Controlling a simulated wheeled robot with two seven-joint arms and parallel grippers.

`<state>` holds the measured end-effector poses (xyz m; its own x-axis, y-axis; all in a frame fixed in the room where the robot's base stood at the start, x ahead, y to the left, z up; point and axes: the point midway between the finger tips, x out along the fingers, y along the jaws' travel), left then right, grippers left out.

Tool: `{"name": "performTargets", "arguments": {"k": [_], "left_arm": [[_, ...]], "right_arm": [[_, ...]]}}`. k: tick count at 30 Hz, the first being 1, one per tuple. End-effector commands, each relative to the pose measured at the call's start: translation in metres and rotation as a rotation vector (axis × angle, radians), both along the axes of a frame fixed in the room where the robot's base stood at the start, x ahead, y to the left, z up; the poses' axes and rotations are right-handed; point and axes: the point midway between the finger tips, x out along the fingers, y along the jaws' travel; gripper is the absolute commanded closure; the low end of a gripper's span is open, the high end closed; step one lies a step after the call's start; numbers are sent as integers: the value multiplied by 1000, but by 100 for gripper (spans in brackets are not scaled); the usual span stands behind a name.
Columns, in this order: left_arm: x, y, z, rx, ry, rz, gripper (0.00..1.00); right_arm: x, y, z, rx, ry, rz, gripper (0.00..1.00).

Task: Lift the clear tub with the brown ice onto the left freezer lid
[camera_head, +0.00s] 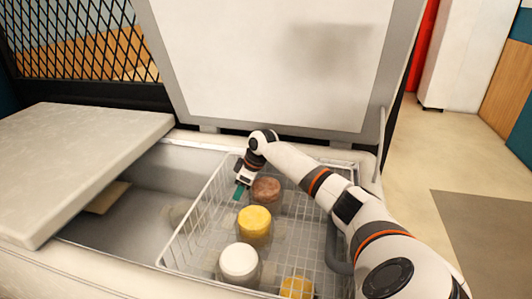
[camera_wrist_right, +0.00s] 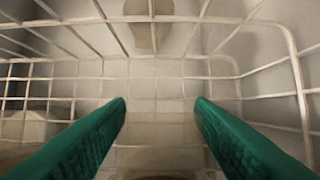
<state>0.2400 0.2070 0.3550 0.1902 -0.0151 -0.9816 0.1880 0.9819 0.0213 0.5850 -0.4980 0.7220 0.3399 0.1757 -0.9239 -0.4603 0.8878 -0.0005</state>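The clear tub with the brown ice (camera_head: 267,189) stands in the white wire basket inside the open freezer, at its back. My right gripper (camera_head: 241,190) is at the tub's left side in the head view, green fingers pointing down. In the right wrist view, my right gripper (camera_wrist_right: 160,112) is open, its two green fingers wide apart. A brownish edge (camera_wrist_right: 160,176) shows low between them, probably the tub; contact cannot be told. The left freezer lid (camera_head: 85,150) is a flat, pale panel over the left part of the freezer. My left gripper is not in view.
A tub with yellow ice (camera_head: 255,222), one with white ice (camera_head: 239,263) and another yellow one (camera_head: 296,287) share the wire basket (camera_head: 196,222). The raised lid (camera_head: 280,70) stands behind. The left lid's top is bare.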

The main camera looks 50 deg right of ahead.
Motion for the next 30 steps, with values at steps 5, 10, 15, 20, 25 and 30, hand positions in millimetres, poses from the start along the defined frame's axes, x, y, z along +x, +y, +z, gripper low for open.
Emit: {"name": "performTargets", "arguments": {"k": [5, 10, 15, 20, 25, 30], "left_arm": [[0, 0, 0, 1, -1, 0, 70], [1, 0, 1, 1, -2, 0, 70], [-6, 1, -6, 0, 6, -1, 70], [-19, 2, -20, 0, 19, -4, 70], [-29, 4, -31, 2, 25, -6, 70], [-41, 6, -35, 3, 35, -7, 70]], "right_arm": [[0, -1, 2, -1, -3, -1, 81], [0, -1, 3, -1, -3, -1, 81], [1, -1, 24, -1, -5, -2, 81], [1, -1, 56, -2, -5, -1, 81], [1, -1, 85, 0, -5, 0, 81], [1, -1, 109, 0, -4, -1, 81]]}}
